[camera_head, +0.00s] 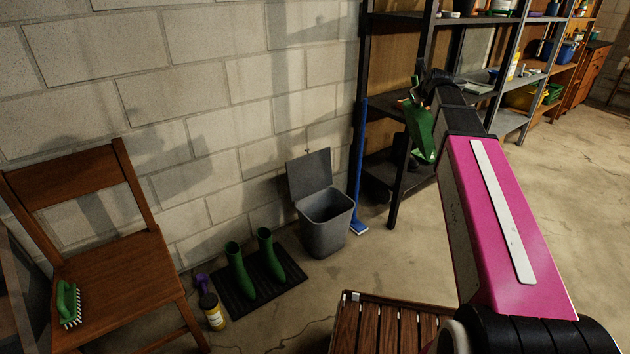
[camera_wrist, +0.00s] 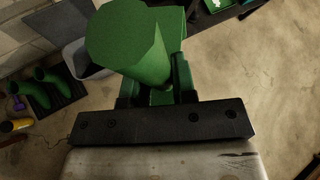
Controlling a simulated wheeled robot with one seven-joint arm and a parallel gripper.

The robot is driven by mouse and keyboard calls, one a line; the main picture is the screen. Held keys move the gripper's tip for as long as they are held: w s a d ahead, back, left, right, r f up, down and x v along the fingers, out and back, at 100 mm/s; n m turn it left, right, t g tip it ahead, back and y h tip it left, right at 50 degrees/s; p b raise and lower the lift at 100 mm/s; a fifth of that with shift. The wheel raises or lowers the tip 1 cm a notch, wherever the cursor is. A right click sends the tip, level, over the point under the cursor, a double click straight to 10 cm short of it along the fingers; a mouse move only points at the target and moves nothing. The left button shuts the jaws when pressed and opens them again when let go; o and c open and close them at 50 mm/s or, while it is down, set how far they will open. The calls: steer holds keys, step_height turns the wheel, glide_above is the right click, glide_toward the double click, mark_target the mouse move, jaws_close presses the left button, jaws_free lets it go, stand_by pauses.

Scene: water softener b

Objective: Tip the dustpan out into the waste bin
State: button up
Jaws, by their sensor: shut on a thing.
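The green dustpan (camera_head: 421,132) hangs tilted from my gripper (camera_head: 428,88), in front of the dark shelf. Small pale marks show near its lower edge; I cannot tell whether they are debris. In the wrist view, a broad green part of the dustpan (camera_wrist: 128,42) fills the space above my gripper (camera_wrist: 157,88), whose jaws are shut on it. The grey waste bin (camera_head: 326,222) stands on the floor by the wall, left of and below the dustpan, with its lid (camera_head: 310,174) up. The bin (camera_wrist: 75,64) is partly covered by the dustpan in the wrist view.
A dark metal shelf (camera_head: 397,165) stands right of the bin, with a blue-handled broom (camera_head: 358,150) between them. Green boots (camera_head: 240,270) stand on a black mat left of the bin. A wooden chair (camera_head: 110,265) and slatted wooden top (camera_head: 390,325) are nearer.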

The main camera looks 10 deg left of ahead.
steer(key=w+a+f+n+g+y, duration=0.25)
steer(key=a+f+n+y, duration=0.55)
steer(key=a+f, duration=1.3)
steer(key=s+a+f+n+g, duration=0.2)
steer(key=a+f+n, duration=0.2)
steer(key=a+f, duration=0.4)
steer(key=s+a+f+n+g, duration=0.2)
steer(key=s+a+f+n, duration=0.15)
steer(key=a+f, duration=0.5)
steer(key=s+f+n+t+y, duration=0.1)
steer(key=s+f+n+t, duration=0.4)
steer(key=s+f+n, duration=0.1)
steer(key=shift+s+d+f, duration=0.25)
steer(key=shift+s+f, duration=0.65)
steer(key=shift+f, duration=0.45)
